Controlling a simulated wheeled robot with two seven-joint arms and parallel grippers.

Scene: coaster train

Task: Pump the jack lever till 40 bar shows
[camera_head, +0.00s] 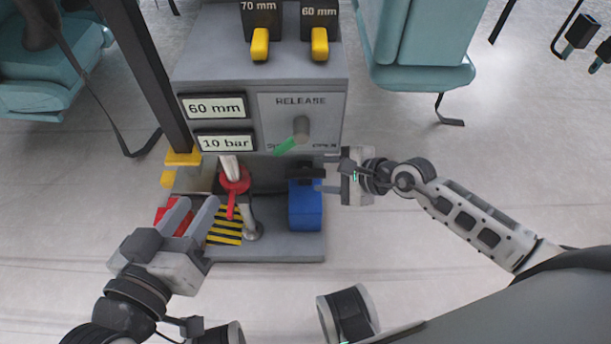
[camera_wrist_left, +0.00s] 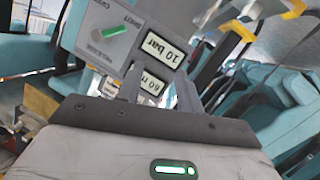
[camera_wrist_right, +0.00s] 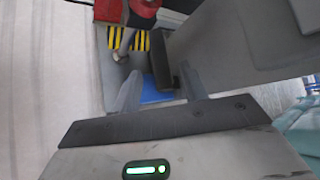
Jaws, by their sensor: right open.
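The grey jack unit (camera_head: 262,75) stands ahead of me. Its displays read 60 mm (camera_head: 213,106) and 10 bar (camera_head: 225,142); the bar display also shows in the left wrist view (camera_wrist_left: 163,50). The release knob (camera_head: 302,128) has a green pointer (camera_head: 286,147) aimed lower left, away from OPEN. A dark bar (camera_head: 300,171), perhaps the lever, lies above a blue block (camera_head: 305,208) on the base. My right gripper (camera_head: 328,175) is open beside the bar's right end; the right wrist view shows the bar (camera_wrist_right: 161,62) near its fingers. My left gripper (camera_head: 190,212) is open and empty at the base's left.
A red-collared post (camera_head: 233,180) and yellow-black striped plate (camera_head: 225,228) sit on the base, left of the blue block. Two yellow handles (camera_head: 260,45) (camera_head: 320,44) are on top. Teal seats (camera_head: 415,50) stand behind.

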